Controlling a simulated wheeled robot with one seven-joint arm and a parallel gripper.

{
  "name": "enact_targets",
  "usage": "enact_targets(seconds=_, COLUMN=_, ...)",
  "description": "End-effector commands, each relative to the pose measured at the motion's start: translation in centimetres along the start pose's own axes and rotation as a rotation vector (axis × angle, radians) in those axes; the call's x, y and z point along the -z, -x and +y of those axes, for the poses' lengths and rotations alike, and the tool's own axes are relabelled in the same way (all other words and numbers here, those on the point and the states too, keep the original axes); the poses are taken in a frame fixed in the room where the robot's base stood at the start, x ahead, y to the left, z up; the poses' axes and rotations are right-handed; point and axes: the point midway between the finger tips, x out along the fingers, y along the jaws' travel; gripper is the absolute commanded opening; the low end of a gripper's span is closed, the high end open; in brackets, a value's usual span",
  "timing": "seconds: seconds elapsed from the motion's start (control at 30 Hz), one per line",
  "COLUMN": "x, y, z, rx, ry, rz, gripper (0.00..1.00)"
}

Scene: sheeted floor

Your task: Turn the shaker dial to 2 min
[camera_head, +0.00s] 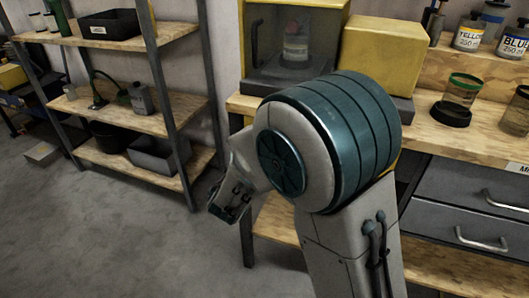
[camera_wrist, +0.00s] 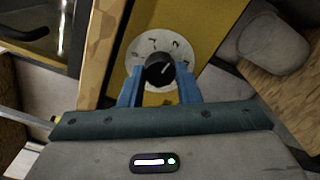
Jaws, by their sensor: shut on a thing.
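The shaker (camera_head: 380,50) is the yellow machine on the bench, with a windowed chamber to its left holding a jar (camera_head: 295,42). The black dial knob (camera_wrist: 157,74) has a white pointer line slanting toward the upper right. My gripper (camera_wrist: 160,71) has its blue fingers on either side of the knob, shut on it. In the head view my arm hides the dial and the fingers.
Labelled jars, YELLOW (camera_head: 468,38) and BLUE (camera_head: 513,42), stand on the raised shelf at right. A green-rimmed jar (camera_head: 460,90) stands on the bench below. Grey drawers (camera_head: 460,222) are under the bench. A shelving rack (camera_head: 140,110) stands at left; the floor (camera_head: 110,235) before it is mostly clear.

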Motion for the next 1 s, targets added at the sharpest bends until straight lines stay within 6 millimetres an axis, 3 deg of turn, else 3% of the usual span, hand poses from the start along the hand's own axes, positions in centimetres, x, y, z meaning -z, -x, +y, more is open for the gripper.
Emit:
enact_targets(seconds=0.53, x=0.1, y=0.09, z=-0.1, rx=0.003, ry=-0.023, rz=0.004, gripper=0.07)
enact_targets(seconds=0.57, x=0.1, y=0.09, z=-0.1, rx=0.003, ry=-0.023, rz=0.004, gripper=0.36)
enact_targets(seconds=0.63, x=0.1, y=0.08, z=-0.09, rx=0.003, ry=-0.023, rz=0.003, gripper=0.52)
enact_targets(seconds=1.0, x=0.07, y=0.61, z=0.02, rx=0.001, ry=-0.023, rz=0.003, gripper=0.52)
